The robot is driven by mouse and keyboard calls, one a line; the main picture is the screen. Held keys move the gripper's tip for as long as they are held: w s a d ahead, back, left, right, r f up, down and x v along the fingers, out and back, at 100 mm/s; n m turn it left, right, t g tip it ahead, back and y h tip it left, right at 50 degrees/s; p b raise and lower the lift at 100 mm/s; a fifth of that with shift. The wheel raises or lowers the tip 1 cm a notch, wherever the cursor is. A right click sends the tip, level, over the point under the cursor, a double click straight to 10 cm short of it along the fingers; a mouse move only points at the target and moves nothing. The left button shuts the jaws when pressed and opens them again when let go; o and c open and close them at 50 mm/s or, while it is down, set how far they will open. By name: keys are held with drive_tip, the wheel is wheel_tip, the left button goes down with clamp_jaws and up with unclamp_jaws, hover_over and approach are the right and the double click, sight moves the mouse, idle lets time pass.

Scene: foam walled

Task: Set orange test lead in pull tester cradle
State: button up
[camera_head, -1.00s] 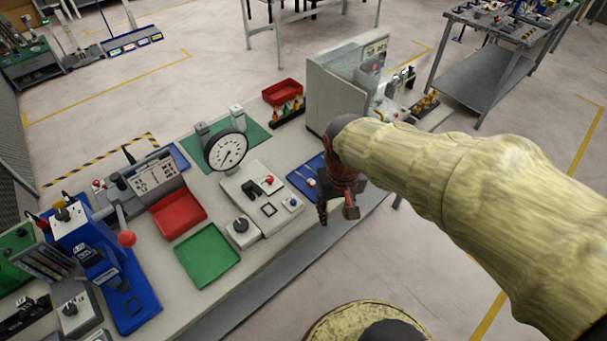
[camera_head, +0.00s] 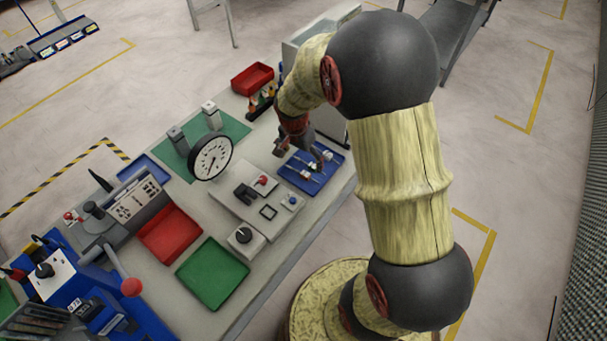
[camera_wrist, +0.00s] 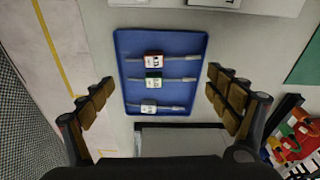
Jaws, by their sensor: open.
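A blue tray (camera_head: 300,185) lies on the bench and also shows in the wrist view (camera_wrist: 122,82). It holds three leads with grey ends: one with a red-orange marked tag (camera_wrist: 153,62) at the top, one with a green marked tag (camera_wrist: 153,79) in the middle, and one with a whitish tag (camera_wrist: 149,108) at the bottom. My gripper (camera_wrist: 162,97) is open and empty above the tray, its fingers on either side of it. In the head view my gripper (camera_head: 300,153) hangs over the tray's left part. Left of the tray, a grey unit (camera_head: 262,208) with a black forked block (camera_head: 245,194) stands by a round dial gauge (camera_head: 211,157).
A red tray (camera_head: 170,233), a green tray (camera_head: 212,273) and a blue press with a red-knobbed lever (camera_head: 131,287) are further left.

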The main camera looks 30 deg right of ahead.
sight(303, 173)
drive_tip(key=shift+o, duration=0.9)
wheel_tip(303, 173, down, 2)
drive_tip(key=shift+d, duration=0.15)
wheel_tip(303, 173, down, 5)
drive_tip(key=shift+w+d+f+b, duration=0.1)
drive_tip(key=shift+w+d+b, duration=0.05)
drive_tip(key=shift+b, duration=0.55)
drive_tip(key=shift+c, duration=0.5)
drive_tip(key=c, duration=2.2)
drive_tip(key=shift+c, duration=0.2)
